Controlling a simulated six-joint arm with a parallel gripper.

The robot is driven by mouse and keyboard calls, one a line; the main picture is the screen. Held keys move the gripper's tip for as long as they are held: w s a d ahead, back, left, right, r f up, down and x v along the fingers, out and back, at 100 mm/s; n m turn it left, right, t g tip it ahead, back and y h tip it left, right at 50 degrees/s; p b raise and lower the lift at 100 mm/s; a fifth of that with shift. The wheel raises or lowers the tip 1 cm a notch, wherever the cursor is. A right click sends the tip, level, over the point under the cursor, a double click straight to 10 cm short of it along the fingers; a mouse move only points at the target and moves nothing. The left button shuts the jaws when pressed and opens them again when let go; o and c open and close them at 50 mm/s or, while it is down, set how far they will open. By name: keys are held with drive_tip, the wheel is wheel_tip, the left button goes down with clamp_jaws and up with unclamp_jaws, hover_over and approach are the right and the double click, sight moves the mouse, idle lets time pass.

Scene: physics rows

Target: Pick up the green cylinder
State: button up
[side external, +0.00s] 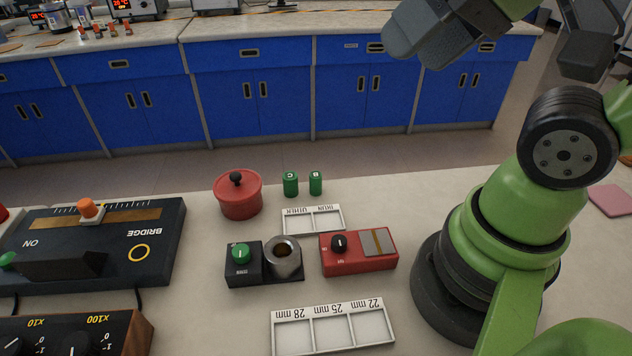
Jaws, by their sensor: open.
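Two small green cylinders stand upright side by side on the bench, a little apart, behind the white two-cell tray. The left green cylinder (290,185) and the right green cylinder (315,184) look alike in size and colour, and each has a small light mark on top that I cannot read surely. Nothing touches either one. Parts of my arm show at the upper right, well above and away from the cylinders. I cannot make out my gripper's fingertips in this view.
A red lidded pot (238,197) stands just left of the cylinders. In front are the two-cell tray (283,222), a black device (241,270) with a metal cup (283,268), a red box (345,263) and a three-cell tray (332,351). Bench right of the cylinders is clear.

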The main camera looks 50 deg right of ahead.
drive_tip(key=w+d+f+n+g+h, duration=0.1)
drive_tip(key=w+d+f+g, duration=0.15)
drive_tip(key=w, duration=0.55)
drive_tip(key=n+g, duration=0.2)
drive_tip(key=g, duration=0.2)
approach(316, 174)
drive_tip(key=shift+n+g+h, duration=0.3)
drive_tip(key=shift+g+h, duration=0.05)
drive_tip(key=shift+h, duration=0.15)
drive_tip(key=f, duration=0.6)
drive_tip(key=shift+w+a, duration=0.15)
drive_tip(key=shift+a, duration=0.2)
wheel_tip(316, 174, down, 6)
drive_tip(key=shift+w+a+r, duration=0.1)
drive_tip(key=shift+w+a, duration=0.05)
drive_tip(key=c, duration=1)
